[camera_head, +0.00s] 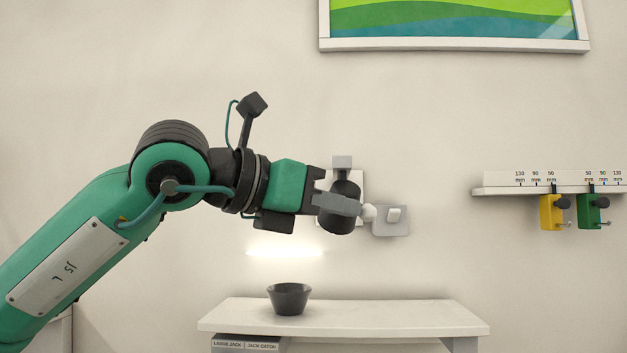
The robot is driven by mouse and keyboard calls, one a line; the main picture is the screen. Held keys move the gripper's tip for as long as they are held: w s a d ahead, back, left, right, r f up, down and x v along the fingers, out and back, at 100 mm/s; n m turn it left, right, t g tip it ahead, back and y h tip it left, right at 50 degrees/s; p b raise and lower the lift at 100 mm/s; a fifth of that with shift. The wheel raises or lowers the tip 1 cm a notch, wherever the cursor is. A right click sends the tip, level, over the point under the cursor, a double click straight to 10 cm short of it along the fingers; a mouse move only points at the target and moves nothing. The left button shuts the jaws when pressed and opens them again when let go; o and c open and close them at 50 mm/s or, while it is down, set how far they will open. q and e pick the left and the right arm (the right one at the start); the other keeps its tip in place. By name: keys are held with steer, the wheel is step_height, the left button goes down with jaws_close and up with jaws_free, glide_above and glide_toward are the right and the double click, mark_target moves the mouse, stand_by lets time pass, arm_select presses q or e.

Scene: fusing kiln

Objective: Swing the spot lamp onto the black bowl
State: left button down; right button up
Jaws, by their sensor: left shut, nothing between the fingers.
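The black bowl (289,298) stands upright on the white bench, left of its middle. The spot lamp (346,188) has a dark rounded head on a pale wall plate above the bench, up and right of the bowl. My left gripper (358,208) is shut and reaches across the front of the lamp head, hiding part of it. I cannot tell whether the fingers touch the lamp. A bright patch of light (284,252) shows on the wall above the bowl, not on the bowl. My right gripper is out of view.
The white bench (400,318) is bare right of the bowl. At right, a marked rail (520,187) carries a yellow block (550,212) and a green block (587,214). A framed picture (450,45) hangs above.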

arm_select(q)
steer(key=shift+w+d+f, duration=0.1)
steer(key=shift+w+d, duration=0.05)
steer(key=shift+d, duration=0.1)
steer(key=d+b, duration=0.1)
steer(key=b, duration=0.1)
steer(key=n+t+b, duration=0.1)
steer(key=b, duration=0.1)
steer(key=shift+w+d+f+y, duration=0.2)
steer(key=shift+d+y, duration=0.2)
steer(key=shift+r+t, duration=0.1)
steer(key=shift+t, duration=0.2)
steer(key=shift+a, duration=0.15)
